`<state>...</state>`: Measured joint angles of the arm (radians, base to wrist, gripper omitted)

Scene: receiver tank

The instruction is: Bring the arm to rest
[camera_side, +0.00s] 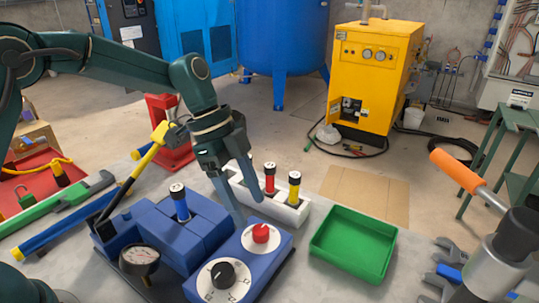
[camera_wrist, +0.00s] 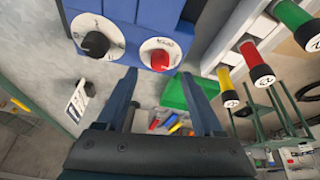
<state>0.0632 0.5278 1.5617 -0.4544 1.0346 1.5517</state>
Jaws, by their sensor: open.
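My dark green arm reaches in from the left, and my gripper (camera_side: 249,209) points down above the bench. Its two fingers stand apart with nothing between them, also in the wrist view (camera_wrist: 158,76). The gripper hangs over the gap between the blue block unit (camera_side: 165,240) and the white rack (camera_side: 292,213), apart from the red knob (camera_side: 261,233) in front of it. The wrist view shows the red knob (camera_wrist: 160,60) just beyond the fingertips and the black knob (camera_wrist: 96,44) to its left.
The rack holds a red cylinder (camera_side: 270,178), a yellow cylinder (camera_side: 294,188) and, in the wrist view, a green one (camera_wrist: 292,16). A blue cylinder (camera_side: 180,204) stands in the block. A gauge (camera_side: 139,259), an empty green tray (camera_side: 354,243) and wrenches (camera_side: 448,278) surround it.

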